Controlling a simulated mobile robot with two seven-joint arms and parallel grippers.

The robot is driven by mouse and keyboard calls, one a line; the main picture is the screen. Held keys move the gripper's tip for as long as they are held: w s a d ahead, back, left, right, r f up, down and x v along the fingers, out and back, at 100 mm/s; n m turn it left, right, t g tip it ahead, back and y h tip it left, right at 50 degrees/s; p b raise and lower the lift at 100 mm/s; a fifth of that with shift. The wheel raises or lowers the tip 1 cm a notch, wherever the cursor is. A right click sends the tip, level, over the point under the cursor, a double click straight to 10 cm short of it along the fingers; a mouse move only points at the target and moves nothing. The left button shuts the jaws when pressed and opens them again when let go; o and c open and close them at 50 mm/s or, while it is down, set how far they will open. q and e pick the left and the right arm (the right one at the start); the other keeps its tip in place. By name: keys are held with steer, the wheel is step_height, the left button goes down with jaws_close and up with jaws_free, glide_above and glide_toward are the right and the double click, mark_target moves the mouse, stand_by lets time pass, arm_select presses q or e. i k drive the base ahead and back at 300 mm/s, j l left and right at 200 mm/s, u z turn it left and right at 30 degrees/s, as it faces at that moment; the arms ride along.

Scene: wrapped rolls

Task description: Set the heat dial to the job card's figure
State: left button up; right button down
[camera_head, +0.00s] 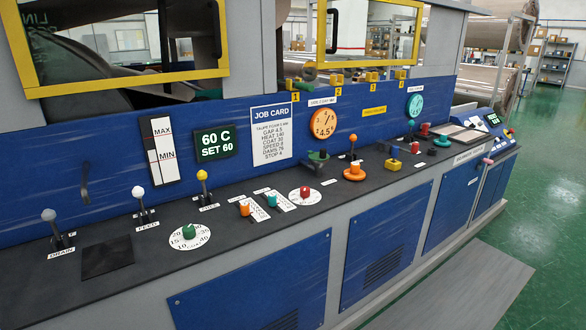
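The white job card (271,132) on the blue back panel appears to read HEAT 140 among several small lines. A dark display (214,144) left of it reads 60 C, SET 60. A green-knobbed dial (190,232) sits on the black deck, on a round white scale with numbers from about 10 to 40. A red-knobbed dial (305,192) on a smaller white disc sits farther right; its markings are too small to read. No legible label shows which dial is for heat. Neither of my grippers is in view.
Levers with white knobs (138,193) and a yellow knob (202,176) stand along the deck. Orange (245,209) and teal (271,198) knobs sit on slotted scales between the dials. An orange gauge (323,124) is on the panel.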

mark_target(305, 192)
steer(key=i+l+u, duration=0.1)
steer(key=u, duration=0.35)
steer(key=i+l+u, duration=0.15)
steer(key=u, duration=0.35)
steer(key=i+l+u, duration=0.2)
steer(key=l, duration=0.2)
steer(key=l+u, duration=0.2)
steer(key=l, duration=0.2)
steer(key=i, duration=0.05)
